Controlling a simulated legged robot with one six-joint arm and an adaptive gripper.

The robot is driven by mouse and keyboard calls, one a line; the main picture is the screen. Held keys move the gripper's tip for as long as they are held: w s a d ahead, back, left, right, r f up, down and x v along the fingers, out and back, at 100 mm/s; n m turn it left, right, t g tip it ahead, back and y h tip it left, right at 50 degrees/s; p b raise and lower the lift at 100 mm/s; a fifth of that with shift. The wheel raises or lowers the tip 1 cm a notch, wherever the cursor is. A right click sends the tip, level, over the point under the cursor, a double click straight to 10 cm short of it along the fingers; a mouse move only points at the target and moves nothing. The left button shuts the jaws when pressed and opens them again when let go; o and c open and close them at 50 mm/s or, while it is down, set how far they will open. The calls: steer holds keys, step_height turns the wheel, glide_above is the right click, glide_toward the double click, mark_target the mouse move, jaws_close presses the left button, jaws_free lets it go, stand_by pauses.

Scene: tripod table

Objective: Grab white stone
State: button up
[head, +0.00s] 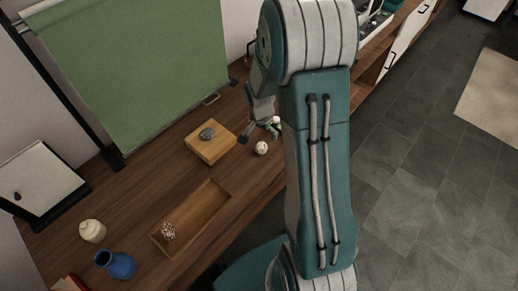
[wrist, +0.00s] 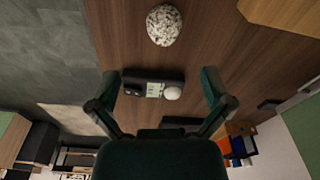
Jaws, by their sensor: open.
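A whitish stone with dark speckles (head: 261,148) lies on the wooden table, to the right of a light wooden block. It also shows at the top of the wrist view (wrist: 164,25), beyond my fingertips. A smaller plain white round thing (wrist: 172,93) is at a dark device with a pale panel (wrist: 154,89), seen between my fingers; it also shows in the head view (head: 276,120). I cannot tell which of the two is meant. My gripper (wrist: 159,76) is open and empty, fingers apart. In the head view my gripper (head: 258,133) is near the speckled stone, partly hidden by my arm.
The wooden block (head: 211,150) bears a dark grey stone (head: 207,134). A wooden tray (head: 217,197) holds a white lattice ball (head: 168,231). A cream jar (head: 92,231) and blue vase (head: 115,264) stand at left. A green screen (head: 130,70) stands behind.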

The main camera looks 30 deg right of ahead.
mark_target(260, 146)
steer(key=shift+d+f, duration=0.25)
steer(key=shift+f, duration=0.4)
steer(key=shift+d+f, duration=0.25)
steer(key=shift+f, duration=0.35)
steer(key=shift+a+f, duration=0.2)
steer(key=shift+f, duration=0.05)
steer(key=a+f, duration=0.2)
steer(key=f, duration=0.1)
steer(key=shift+w+f, duration=0.1)
steer(key=shift+w, duration=0.05)
steer(key=shift+d+f, duration=0.4)
steer(key=shift+f, duration=0.4)
steer(key=shift+w+d+f, duration=0.1)
steer(key=shift+d, duration=0.45)
steer(key=shift+a, duration=0.6)
steer(key=c, duration=1.3)
